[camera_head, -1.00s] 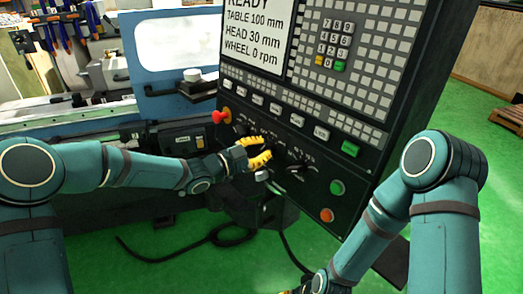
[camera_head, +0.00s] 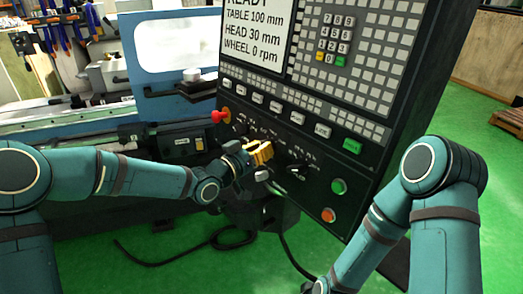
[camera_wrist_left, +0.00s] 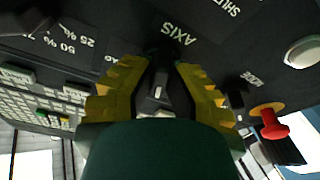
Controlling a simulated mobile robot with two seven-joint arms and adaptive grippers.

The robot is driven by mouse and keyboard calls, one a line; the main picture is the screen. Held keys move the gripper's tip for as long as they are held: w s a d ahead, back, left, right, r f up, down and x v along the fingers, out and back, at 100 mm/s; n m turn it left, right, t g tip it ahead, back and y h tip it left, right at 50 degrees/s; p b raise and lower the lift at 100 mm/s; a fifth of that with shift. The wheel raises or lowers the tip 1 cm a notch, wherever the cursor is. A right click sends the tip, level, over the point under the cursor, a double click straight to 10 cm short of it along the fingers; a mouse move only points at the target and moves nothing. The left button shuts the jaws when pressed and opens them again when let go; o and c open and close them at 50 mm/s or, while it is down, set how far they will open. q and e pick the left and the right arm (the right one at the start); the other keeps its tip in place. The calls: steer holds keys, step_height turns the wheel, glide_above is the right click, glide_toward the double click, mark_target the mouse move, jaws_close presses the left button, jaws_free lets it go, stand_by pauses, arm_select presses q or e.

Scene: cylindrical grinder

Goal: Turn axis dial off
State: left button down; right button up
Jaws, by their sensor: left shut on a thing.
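The axis dial (camera_wrist_left: 160,84) is a dark knob with a pale pointer mark, under the printed word AXIS in the left wrist view. My left gripper (camera_head: 261,153) is at the control panel (camera_head: 330,120) in the head view, its yellow fingers close together. In the left wrist view the yellow fingers of this gripper (camera_wrist_left: 160,90) stand on both sides of the dial, shut on it. The fingers hide the dial in the head view. My right arm is at the right, and its gripper is out of view below.
A red emergency knob (camera_head: 219,116) sticks out left of my left gripper. Another dial (camera_head: 298,170) is to its right, with a green button (camera_head: 338,187) and an orange button (camera_head: 328,215) lower right. The screen (camera_head: 262,40) reads READY. Cables lie on the green floor.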

arm_select(q)
steer(key=n, duration=0.4)
steer(key=shift+r+y, duration=0.1)
steer(key=shift+y, duration=0.3)
steer(key=shift+n+t, duration=0.3)
steer(key=shift+n, duration=0.1)
steer(key=c, duration=0.9)
jaws_free()
steer(key=shift+c, duration=0.2)
steer(key=v, duration=1.2)
steer(key=shift+r, duration=0.1)
